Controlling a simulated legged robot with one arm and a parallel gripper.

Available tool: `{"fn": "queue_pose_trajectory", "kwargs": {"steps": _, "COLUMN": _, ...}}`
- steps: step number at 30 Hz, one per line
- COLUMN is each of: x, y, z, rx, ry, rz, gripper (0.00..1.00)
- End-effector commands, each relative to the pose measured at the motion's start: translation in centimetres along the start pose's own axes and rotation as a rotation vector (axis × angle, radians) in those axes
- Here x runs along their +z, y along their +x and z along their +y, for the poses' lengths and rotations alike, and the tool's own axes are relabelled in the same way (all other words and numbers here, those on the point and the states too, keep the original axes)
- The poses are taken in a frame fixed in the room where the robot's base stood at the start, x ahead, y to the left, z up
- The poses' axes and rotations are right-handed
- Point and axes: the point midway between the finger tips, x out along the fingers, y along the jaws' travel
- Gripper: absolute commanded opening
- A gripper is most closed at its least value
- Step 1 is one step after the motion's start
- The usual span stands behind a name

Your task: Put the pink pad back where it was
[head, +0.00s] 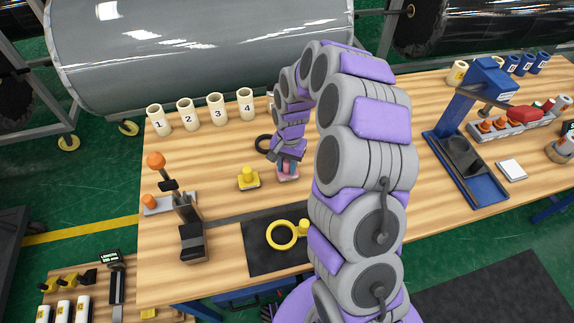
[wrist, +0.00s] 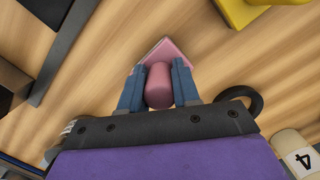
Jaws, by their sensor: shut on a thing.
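The pink pad (head: 288,174) has a flat base and an upright knob. In the head view it is low at the wooden table top, just right of a yellow pad (head: 249,179) of similar shape. My gripper (head: 287,166) is above it with its fingers on either side of the knob. In the wrist view the pink pad (wrist: 159,86) has its knob between the two blue fingers of my gripper (wrist: 158,90), which are shut on it. I cannot tell whether its base touches the table.
Numbered cream cups (head: 217,108) stand along the back edge. A black ring (head: 264,143) lies close behind the gripper. A black mat (head: 256,254) with a yellow ring (head: 281,235) is in front. A lever stand (head: 191,238) is at left, a blue press (head: 470,130) at right.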

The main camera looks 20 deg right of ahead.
Motion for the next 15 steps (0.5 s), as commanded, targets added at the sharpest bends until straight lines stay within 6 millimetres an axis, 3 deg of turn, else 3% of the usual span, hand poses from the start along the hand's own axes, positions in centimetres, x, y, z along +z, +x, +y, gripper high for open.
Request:
{"fn": "queue_pose_trajectory", "kwargs": {"steps": 6, "x": -0.18, "y": 0.04, "z": 0.20, "rx": -0.002, "ry": 0.001, "rz": -0.001, "gripper": 0.03}}
{"fn": "queue_pose_trajectory", "kwargs": {"steps": 7, "x": -0.18, "y": 0.09, "z": 0.20, "rx": -0.002, "ry": 0.001, "rz": -0.001, "gripper": 0.32}}
{"fn": "queue_pose_trajectory", "kwargs": {"steps": 15, "x": -0.06, "y": 0.09, "z": 0.00, "rx": 0.000, "ry": 0.000, "rz": 0.000, "gripper": 0.57}}
